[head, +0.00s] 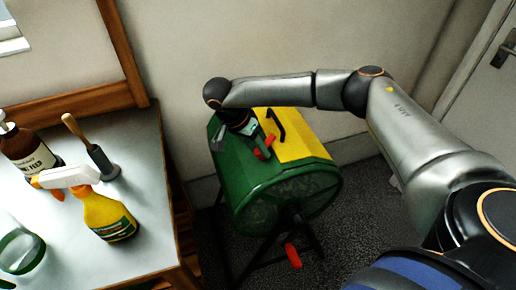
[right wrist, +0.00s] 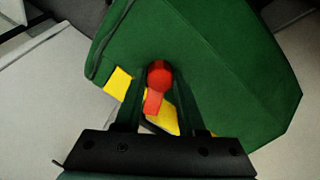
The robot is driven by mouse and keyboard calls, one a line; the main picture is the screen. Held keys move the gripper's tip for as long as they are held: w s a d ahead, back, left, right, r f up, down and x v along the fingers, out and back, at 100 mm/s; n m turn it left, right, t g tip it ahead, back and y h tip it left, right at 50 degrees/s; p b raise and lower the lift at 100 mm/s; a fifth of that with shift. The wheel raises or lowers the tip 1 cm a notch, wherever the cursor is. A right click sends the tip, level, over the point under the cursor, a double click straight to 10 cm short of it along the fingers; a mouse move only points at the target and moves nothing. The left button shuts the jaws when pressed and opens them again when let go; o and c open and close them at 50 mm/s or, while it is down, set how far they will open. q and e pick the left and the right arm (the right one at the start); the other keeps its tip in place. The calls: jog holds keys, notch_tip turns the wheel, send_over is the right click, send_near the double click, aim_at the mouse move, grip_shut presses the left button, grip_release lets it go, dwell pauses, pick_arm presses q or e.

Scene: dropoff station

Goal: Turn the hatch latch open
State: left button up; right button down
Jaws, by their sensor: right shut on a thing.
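A green and yellow drum (head: 290,190) stands on a dark frame in the middle of the head view. Its yellow hatch (head: 295,128) has a black handle, and a red latch (head: 265,150) sits at the hatch's edge. My right gripper (head: 258,143) reaches down to the latch from above. In the right wrist view the red latch (right wrist: 158,85) lies between the two dark fingers of my right gripper (right wrist: 157,100), which are shut on it. The yellow of the hatch (right wrist: 118,82) shows partly behind the fingers. My left gripper is not in view.
A red-gripped crank (head: 293,256) hangs at the drum's front. A table (head: 150,180) at the left bears a brown bottle (head: 28,150), a yellow spray bottle (head: 106,215), a wooden-handled tool (head: 100,160) and a clear jar (head: 20,250). A wall stands close behind the drum.

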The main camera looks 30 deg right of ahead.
jog(key=n, duration=0.6)
jog(key=shift+a, duration=0.1)
jog(key=n, duration=0.6)
jog(key=shift+n+b, duration=0.3)
jog(key=shift+b, duration=0.05)
jog(key=shift+w, duration=0.1)
jog(key=c, duration=0.5)
grip_release()
jog(key=v, duration=1.2)
jog(key=shift+w+a+b, duration=0.2)
jog(key=shift+a+b, duration=0.1)
jog(key=shift+r, duration=0.1)
